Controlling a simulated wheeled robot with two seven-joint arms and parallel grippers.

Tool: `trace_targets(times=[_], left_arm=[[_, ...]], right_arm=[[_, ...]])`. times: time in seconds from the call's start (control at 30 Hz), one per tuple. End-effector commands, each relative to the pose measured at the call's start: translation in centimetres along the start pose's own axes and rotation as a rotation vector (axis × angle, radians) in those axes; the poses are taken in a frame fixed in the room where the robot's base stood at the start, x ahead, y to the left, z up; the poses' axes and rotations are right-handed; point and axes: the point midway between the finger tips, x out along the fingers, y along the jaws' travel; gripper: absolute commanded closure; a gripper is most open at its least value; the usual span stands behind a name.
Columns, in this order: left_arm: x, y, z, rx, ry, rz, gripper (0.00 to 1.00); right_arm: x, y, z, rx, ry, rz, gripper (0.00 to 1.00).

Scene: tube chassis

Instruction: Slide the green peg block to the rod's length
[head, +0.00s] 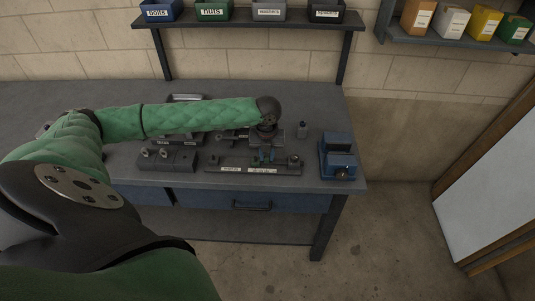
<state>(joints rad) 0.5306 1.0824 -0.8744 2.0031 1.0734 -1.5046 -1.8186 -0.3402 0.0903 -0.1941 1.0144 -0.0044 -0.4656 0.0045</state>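My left arm reaches in from the left, and its gripper (266,157) points down over a long dark fixture with white labels (236,169) near the bench's front edge. I cannot pick out the rod for certain either. My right gripper is out of view.
A grey block with two posts (168,159) sits left of the fixture; a blue machine (337,158) stands at the bench's right end. More metal fixtures lie behind, partly under my arm. Labelled bins (213,11) are on the shelf above.

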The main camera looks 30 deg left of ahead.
Motion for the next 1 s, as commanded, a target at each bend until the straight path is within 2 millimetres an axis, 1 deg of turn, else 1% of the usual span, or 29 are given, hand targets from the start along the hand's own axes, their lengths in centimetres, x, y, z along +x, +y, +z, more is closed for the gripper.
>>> trace_targets(times=[0.03, 0.07, 0.1, 0.37, 0.47, 0.53, 0.6, 0.7, 0.9, 1.0], left_arm=[[0.0, 0.0, 0.0, 0.000, -0.001, 0.000, 0.68], [0.0, 0.0, 0.0, 0.000, -0.001, 0.000, 0.62], [0.0, 0.0, 0.0, 0.000, -0.001, 0.000, 0.60], [-0.1, 0.0, 0.0, 0.000, -0.001, 0.000, 0.60], [-0.5, 0.0, 0.1, 0.000, -0.001, -0.001, 0.60], [-1.2, 0.0, 0.1, -0.001, -0.002, -0.002, 0.60], [-2.1, 0.0, 0.1, 0.000, -0.003, -0.001, 0.60], [-3.7, 0.0, 0.2, 0.000, -0.004, -0.002, 0.60], [-6.4, 0.0, 0.1, 0.000, -0.003, -0.002, 0.60], [-7.2, 0.0, 0.1, -0.001, -0.001, -0.001, 0.60]], right_arm=[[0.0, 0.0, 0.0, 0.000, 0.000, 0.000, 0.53], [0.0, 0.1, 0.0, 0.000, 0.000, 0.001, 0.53], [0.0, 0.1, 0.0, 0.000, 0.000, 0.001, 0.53], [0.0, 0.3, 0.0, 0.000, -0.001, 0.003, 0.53], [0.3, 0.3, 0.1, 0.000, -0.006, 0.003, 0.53], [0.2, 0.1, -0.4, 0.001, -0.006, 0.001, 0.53], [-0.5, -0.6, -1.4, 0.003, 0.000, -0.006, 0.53], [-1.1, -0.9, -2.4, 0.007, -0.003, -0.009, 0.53], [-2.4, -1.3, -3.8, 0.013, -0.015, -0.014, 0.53], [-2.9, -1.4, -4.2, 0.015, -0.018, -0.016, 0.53]])
